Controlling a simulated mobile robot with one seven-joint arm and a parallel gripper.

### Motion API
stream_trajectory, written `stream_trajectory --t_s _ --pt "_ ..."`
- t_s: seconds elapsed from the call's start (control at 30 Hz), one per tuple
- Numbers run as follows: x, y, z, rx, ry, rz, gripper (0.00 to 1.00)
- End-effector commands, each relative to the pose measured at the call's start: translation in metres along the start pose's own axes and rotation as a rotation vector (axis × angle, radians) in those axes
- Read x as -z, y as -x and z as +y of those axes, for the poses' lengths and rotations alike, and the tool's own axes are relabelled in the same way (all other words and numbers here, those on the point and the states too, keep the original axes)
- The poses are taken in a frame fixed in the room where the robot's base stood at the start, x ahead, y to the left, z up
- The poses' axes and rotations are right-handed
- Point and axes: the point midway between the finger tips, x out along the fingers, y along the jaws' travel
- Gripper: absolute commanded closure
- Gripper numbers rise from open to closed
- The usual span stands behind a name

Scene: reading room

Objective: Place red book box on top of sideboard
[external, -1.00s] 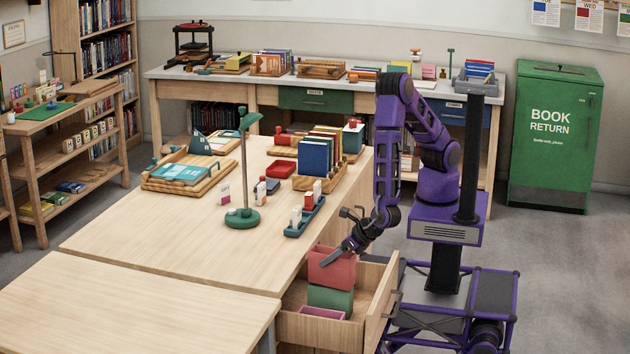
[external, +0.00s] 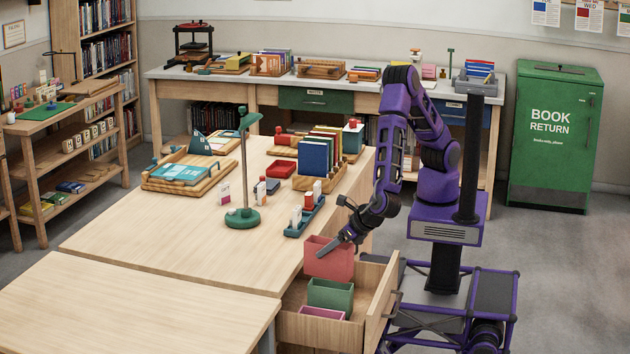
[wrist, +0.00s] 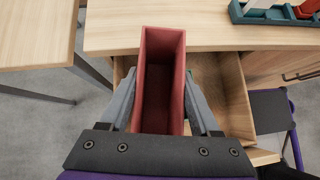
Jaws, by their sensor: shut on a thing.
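The red book box (external: 335,264) is an open-topped, upright box held above the open drawer (external: 381,296). My gripper (wrist: 158,103) is shut on it, with a finger along each side in the wrist view, where the red box's hollow inside (wrist: 160,85) faces the camera. A long light-topped counter with drawers along the back wall, probably the sideboard (external: 232,77), stands far behind the wooden desk (external: 160,230).
A green box (external: 330,296) and a pink box (external: 322,313) sit in the drawer below. A green lamp (external: 243,217), a blue-green tray (external: 306,220) and book holders stand on the desk. The back counter is crowded, with small gaps. The desk's front left is clear.

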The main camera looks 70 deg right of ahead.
Motion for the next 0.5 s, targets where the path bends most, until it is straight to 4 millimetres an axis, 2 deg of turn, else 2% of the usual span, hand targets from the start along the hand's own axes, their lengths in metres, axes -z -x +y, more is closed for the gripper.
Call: stream_trajectory --t_s 0.03,0.2,0.5 --pt "-0.014 0.014 0.002 -0.007 -0.008 -0.002 1.00" --pt "-0.052 0.051 0.001 -0.006 -0.008 -0.002 1.00" --pt "-0.100 0.100 0.000 -0.003 -0.005 -0.001 1.00"
